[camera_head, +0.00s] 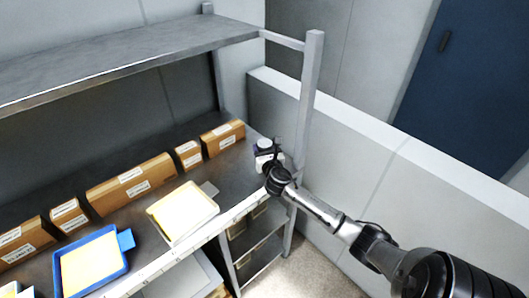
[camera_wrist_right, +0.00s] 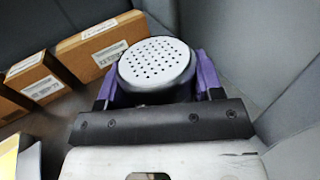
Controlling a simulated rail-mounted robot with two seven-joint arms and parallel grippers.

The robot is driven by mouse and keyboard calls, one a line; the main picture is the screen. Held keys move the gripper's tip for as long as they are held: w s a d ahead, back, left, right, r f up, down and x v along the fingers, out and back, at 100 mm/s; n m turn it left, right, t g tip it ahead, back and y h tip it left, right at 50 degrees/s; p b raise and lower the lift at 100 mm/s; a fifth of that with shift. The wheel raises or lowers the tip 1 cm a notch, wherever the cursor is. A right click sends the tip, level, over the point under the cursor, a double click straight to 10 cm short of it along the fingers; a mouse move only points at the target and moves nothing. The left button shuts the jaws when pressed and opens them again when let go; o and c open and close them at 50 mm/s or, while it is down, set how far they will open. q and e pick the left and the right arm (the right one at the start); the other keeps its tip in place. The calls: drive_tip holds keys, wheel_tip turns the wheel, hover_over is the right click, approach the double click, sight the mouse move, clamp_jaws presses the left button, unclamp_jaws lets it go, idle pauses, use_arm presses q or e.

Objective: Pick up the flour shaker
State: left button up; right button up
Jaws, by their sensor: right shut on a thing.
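The flour shaker (camera_wrist_right: 155,66) has a round, light grey lid with several small holes. It shows in the right wrist view between the two purple fingers of my right gripper (camera_wrist_right: 154,84). In the head view the shaker (camera_head: 264,144) is a small pale-topped shape at the right end of the shelf, near the upright post. My right gripper (camera_head: 268,162) reaches it from the front and is shut on it. The lower body of the shaker is mostly hidden by the gripper, and I cannot tell whether it touches the shelf. My left gripper is not in view.
Cardboard boxes (camera_head: 131,184) stand in a row along the shelf's back. A pale yellow tray (camera_head: 183,212) and a blue tray (camera_head: 127,240) lie in front. A metal post (camera_head: 307,95) rises beside the shaker. An upper shelf (camera_head: 120,55) hangs above.

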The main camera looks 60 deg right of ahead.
drive_tip(key=s+a+r+p, duration=0.3)
drive_tip(key=s+r, duration=0.5)
drive_tip(key=s, duration=0.3)
drive_tip(key=shift+p, duration=0.3)
drive_tip(key=shift+s+a, duration=0.1)
idle(0.8)
